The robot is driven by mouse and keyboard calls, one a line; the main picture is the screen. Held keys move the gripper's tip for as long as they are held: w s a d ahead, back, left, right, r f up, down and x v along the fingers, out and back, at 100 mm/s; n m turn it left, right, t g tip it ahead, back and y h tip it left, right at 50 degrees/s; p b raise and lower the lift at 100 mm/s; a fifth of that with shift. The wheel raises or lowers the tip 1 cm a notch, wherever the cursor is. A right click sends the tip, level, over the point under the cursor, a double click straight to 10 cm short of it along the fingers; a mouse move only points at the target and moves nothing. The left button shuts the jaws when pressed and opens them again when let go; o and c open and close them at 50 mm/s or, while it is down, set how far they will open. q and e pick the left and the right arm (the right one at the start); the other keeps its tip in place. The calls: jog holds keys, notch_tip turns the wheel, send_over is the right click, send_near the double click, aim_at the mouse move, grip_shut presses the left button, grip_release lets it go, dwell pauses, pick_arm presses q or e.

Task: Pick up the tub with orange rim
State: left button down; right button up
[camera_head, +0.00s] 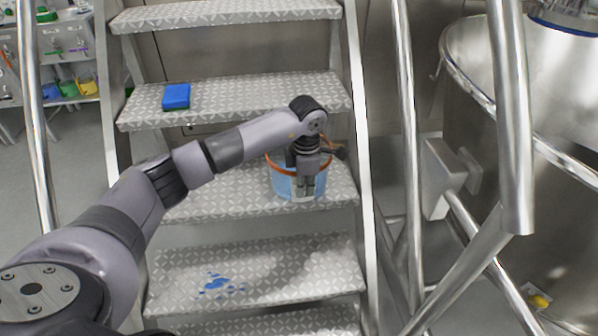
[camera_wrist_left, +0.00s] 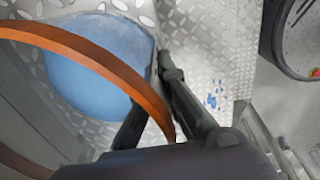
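The blue tub with the orange rim (camera_head: 283,187) stands on a middle step of the metal stairs in the head view. My left gripper (camera_head: 305,188) points down at the tub and covers part of it. In the left wrist view the tub's orange rim (camera_wrist_left: 105,65) is large and close, with the blue tub bottom seen beyond it. The two fingers of my left gripper (camera_wrist_left: 155,105) are apart, one on each side of the rim. I cannot tell whether either finger touches the tub. My right gripper is not in view.
A blue box-like object (camera_head: 176,97) lies on the step above. Blue spots (camera_head: 216,284) mark a lower step. Metal handrails (camera_head: 407,150) flank the stairs, and a large steel vessel (camera_head: 480,130) stands at the right. Shelves with coloured bins (camera_head: 68,88) are at the far left.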

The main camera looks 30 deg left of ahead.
pick_arm(q)
jog(key=shift+r, duration=0.1)
jog(key=shift+r, duration=0.5)
notch_tip(320, 180, up, 27)
jog(key=p, duration=0.4)
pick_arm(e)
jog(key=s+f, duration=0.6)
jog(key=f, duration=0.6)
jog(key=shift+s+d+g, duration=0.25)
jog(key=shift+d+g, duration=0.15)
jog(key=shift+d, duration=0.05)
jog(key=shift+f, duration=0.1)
